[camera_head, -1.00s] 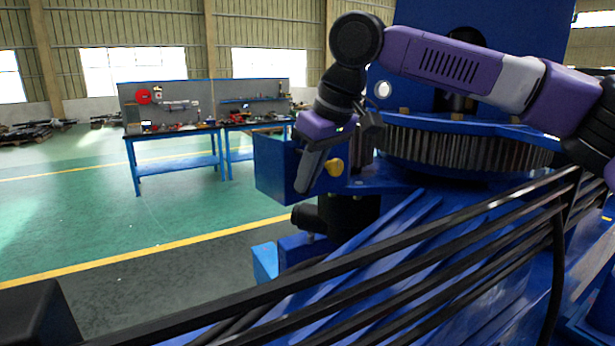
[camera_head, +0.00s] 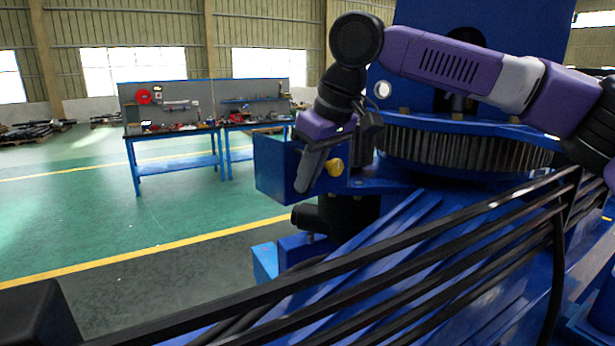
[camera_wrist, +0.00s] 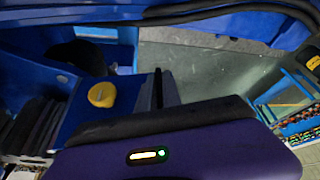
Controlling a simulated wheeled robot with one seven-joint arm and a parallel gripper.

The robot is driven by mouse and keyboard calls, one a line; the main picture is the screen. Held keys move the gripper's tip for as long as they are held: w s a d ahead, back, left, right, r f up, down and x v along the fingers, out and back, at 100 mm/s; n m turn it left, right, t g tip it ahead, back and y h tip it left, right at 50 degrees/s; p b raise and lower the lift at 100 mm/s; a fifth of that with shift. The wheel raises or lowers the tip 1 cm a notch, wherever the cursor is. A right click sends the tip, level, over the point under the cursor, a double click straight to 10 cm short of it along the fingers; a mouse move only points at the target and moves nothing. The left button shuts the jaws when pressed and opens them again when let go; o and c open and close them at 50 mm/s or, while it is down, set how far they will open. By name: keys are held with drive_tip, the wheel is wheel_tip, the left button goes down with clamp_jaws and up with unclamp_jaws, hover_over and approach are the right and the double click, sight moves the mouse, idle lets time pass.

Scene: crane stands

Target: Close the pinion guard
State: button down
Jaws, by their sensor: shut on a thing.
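The pinion guard (camera_head: 272,172) is a blue box-like cover in the head view, left of the large toothed ring (camera_head: 460,150). It stands out to the left of the ring. A yellow knob (camera_head: 333,168) is on its right part and also shows in the wrist view (camera_wrist: 102,94). My gripper (camera_head: 306,178) points down at the guard's front, just left of the knob, and is shut on the guard. In the wrist view the fingers (camera_wrist: 160,90) are beside the blue knob panel. The exact contact is partly hidden by the fingers and wrist.
Black rails (camera_head: 400,255) cross the foreground, over blue ribbed structure. A blue body with a flange stands behind my arm at right. Two blue workbenches (camera_head: 178,160) with tools stand far back left. The green floor between is clear.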

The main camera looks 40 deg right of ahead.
drive_tip(key=shift+w+a+r+m, duration=0.15)
drive_tip(key=shift+w+m, duration=0.25)
drive_tip(key=shift+w, duration=0.25)
drive_tip(key=shift+w+m+h, duration=0.3)
drive_tip(key=shift+w+m, duration=0.1)
drive_tip(key=c, duration=1.5)
unclamp_jaws()
drive_tip(key=shift+b+v, duration=0.65)
drive_tip(key=shift+v, duration=3.1)
